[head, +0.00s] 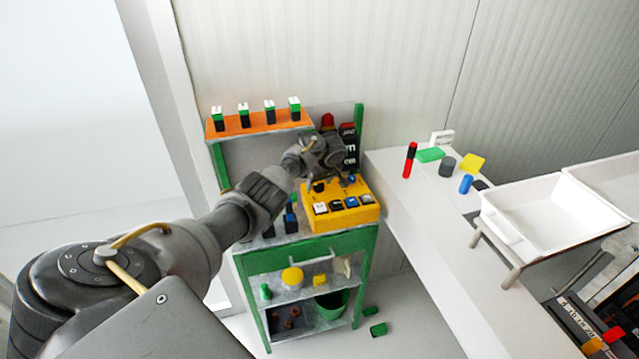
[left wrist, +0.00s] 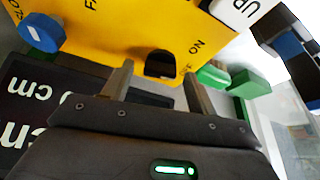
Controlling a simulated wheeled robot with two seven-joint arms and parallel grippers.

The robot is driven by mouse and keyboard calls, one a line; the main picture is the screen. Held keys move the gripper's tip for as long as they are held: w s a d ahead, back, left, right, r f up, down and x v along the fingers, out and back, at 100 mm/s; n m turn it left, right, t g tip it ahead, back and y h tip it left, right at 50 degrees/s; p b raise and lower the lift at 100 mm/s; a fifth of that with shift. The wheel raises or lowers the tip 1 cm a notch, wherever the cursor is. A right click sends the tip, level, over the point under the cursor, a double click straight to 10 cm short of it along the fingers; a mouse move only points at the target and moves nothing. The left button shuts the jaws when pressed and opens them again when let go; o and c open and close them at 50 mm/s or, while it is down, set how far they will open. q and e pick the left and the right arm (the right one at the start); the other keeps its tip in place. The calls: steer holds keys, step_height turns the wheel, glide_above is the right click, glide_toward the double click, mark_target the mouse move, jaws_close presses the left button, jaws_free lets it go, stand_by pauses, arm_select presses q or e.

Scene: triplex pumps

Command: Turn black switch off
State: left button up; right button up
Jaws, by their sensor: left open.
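A yellow switch box (head: 345,217) stands on top of the green-framed cart in the head view. In the left wrist view the yellow panel (left wrist: 110,30) carries a black switch (left wrist: 160,64) beside the printed words ON and OFF, the latter partly hidden. My left gripper (head: 340,180) is over the back of the box in the head view. In the left wrist view its two fingers (left wrist: 158,84) are apart, with the black switch just beyond and between the tips. I cannot tell whether they touch it. My right gripper is not in view.
A blue knob (left wrist: 42,32) sits on the panel left of the switch. An orange shelf (head: 262,128) with several green-topped blocks is behind the cart's left side. A white table (head: 430,235) with small objects and a white tray (head: 535,217) stands right.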

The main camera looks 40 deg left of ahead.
arm_select(q)
steer(key=shift+c, duration=0.9)
steer(key=c, duration=0.8)
steer(key=shift+s+r+m+p, duration=0.1)
steer(key=shift+r+m+p, duration=0.3)
steer(key=shift+p, duration=0.7)
steer(key=shift+f+m+p, duration=0.15)
steer(key=shift+m+p, duration=0.25)
steer(key=shift+m, duration=0.1)
steer(key=shift+f+m+t+h, duration=0.2)
steer(key=shift+m+t+h, duration=0.1)
steer(key=shift+m+t, duration=0.15)
